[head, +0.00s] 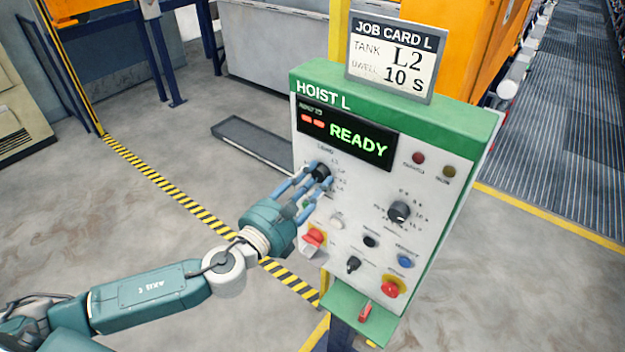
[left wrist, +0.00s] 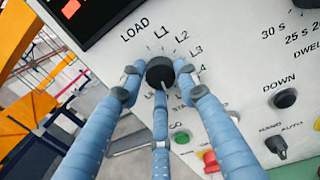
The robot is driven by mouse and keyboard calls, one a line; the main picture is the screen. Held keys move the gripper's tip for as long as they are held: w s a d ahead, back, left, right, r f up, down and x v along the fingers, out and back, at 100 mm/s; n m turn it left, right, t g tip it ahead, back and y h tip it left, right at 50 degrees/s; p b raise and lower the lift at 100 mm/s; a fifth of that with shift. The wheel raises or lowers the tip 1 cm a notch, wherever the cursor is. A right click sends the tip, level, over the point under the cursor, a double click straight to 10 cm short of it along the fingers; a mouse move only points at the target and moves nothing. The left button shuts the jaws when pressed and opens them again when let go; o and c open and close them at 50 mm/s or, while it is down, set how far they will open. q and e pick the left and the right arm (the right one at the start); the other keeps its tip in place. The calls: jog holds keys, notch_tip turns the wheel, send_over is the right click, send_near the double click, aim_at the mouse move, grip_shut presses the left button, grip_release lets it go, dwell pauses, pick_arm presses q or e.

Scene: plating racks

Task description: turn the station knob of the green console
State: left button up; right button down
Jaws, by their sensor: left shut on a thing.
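The green-topped console (head: 400,95) is labelled HOIST L, and its display (head: 345,135) reads READY. The station knob (head: 320,170), black and round, is on the left of the panel below the display. In the left wrist view the station knob (left wrist: 160,73) has LOAD, L1, L2 and L3 printed around it. My left gripper (head: 314,178) has its blue fingers closed around this knob; the fingers (left wrist: 160,92) also show in the left wrist view. I cannot tell for sure where the knob's pointer aims. My right gripper is not in view.
A job card (head: 393,62) above the console reads TANK L2, DWELL 10 S. A dwell knob (head: 399,212) is to the right. A red button (head: 390,288) and a red-and-yellow control (head: 313,238) are lower on the panel. Floor around the console is mostly clear.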

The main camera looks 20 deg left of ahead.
pick_arm(q)
jog(key=shift+w+r+m, duration=0.1)
jog(key=shift+r+m, duration=0.15)
jog(key=shift+m, duration=0.45)
jog(key=shift+r+m, duration=0.25)
jog(key=shift+m, duration=0.75)
jog(key=o, duration=1.1)
jog(key=shift+d+f, duration=0.15)
jog(key=shift+f, duration=0.1)
jog(key=shift+s+a+f, duration=0.2)
jog(key=shift+s, duration=0.3)
jog(key=v, duration=1.1)
